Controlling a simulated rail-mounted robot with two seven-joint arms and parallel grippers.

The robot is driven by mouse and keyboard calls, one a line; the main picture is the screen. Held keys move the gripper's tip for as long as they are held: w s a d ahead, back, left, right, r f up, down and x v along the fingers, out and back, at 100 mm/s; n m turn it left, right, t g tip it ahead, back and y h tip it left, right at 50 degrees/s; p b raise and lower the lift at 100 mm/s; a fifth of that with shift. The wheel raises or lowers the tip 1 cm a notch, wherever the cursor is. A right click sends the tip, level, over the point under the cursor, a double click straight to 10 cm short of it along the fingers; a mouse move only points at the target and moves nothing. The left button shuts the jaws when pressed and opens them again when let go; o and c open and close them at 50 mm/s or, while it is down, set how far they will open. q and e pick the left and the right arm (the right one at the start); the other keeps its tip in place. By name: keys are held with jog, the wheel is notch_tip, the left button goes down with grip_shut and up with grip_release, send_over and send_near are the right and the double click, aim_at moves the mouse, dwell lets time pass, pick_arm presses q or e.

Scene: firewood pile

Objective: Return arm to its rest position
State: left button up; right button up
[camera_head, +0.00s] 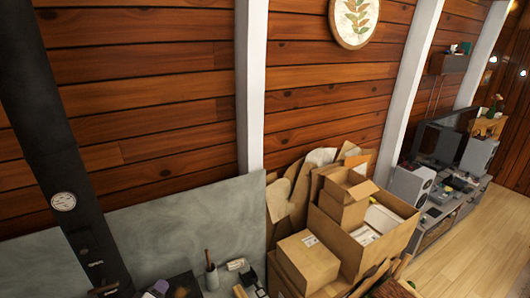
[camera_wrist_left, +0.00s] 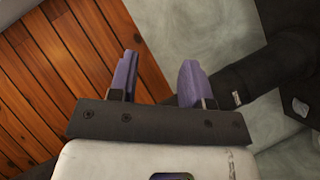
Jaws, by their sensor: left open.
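My left gripper (camera_wrist_left: 157,70) shows in the left wrist view with its two purple fingers spread apart and nothing between them. The rest of my left arm is mostly out of the head view. My right gripper is in neither view.
A black stovepipe (camera_head: 68,150) with a round gauge stands at the left. A grey panel (camera_head: 175,228) leans along the plank wall (camera_head: 150,110). Cardboard boxes (camera_head: 308,262) are piled at centre right. A low stand with a speaker (camera_head: 410,184) and a screen is farther right. Wooden floor (camera_head: 465,250) is clear.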

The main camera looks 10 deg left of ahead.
pick_arm(q)
jog(key=s+d+r+m+g+h, duration=0.2)
jog(key=d+r+m, duration=0.3)
jog(key=r+m, duration=0.1)
jog(key=s+d+m+g+p, duration=0.1)
jog(key=s+d+m+g, duration=0.15)
jog(key=s+d, duration=0.5)
jog(key=s+d+m+g+p, duration=0.1)
jog(key=s+d+m, duration=0.35)
jog(key=s, duration=0.55)
jog(key=s+d+f+m+g, duration=0.1)
jog(key=s+f, duration=0.3)
jog(key=s, duration=0.4)
jog(key=s+d+f+m+g, duration=0.1)
jog(key=s+d+f+g, duration=0.2)
jog(key=s, duration=0.5)
jog(key=shift+s+d+f+g+p, duration=0.15)
jog(key=shift+s+f+g+p, duration=0.2)
jog(key=shift+f, duration=0.35)
